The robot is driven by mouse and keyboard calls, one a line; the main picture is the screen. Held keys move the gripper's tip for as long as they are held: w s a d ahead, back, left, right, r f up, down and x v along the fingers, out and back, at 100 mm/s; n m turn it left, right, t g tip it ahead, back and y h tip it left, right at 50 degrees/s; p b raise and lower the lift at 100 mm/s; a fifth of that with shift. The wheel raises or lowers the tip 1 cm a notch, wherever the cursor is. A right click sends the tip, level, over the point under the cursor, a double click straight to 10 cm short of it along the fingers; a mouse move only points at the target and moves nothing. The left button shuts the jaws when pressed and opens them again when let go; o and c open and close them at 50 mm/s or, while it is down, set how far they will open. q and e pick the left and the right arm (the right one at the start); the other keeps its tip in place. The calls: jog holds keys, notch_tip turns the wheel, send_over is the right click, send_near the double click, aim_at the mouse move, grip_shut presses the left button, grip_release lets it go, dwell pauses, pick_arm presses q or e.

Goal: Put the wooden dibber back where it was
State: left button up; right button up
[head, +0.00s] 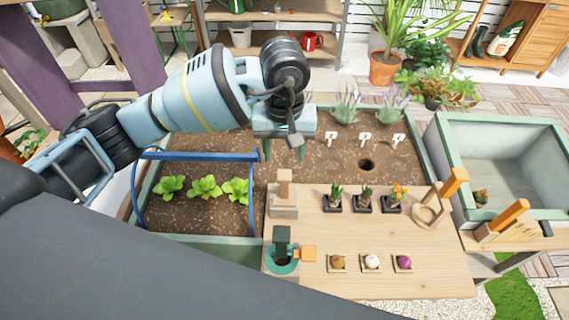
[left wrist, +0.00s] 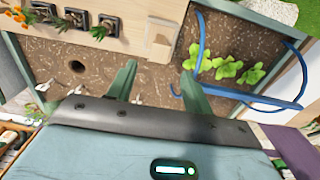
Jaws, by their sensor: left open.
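A pale wooden peg, which looks like the dibber (head: 285,181), stands upright in a wooden block (head: 284,208) at the board's back left corner. The block also shows in the left wrist view (left wrist: 160,50), where the peg is hard to tell apart from it. My left gripper (head: 284,152) is open and empty over the soil, just behind the block. In the left wrist view its two green fingers (left wrist: 158,74) are spread, with only soil and the block's edge seen between them. My right gripper is not in view.
The wooden board (head: 440,270) carries several small pots and bulbs, plus a ring stand (head: 431,212) with an orange handle. A blue hoop (head: 200,156) arches over leafy plants at left. The soil has a hole (head: 366,165) near white markers. A planter (head: 443,150) stands right.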

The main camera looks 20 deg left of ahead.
pick_arm(q)
jog(key=shift+r, duration=1.5)
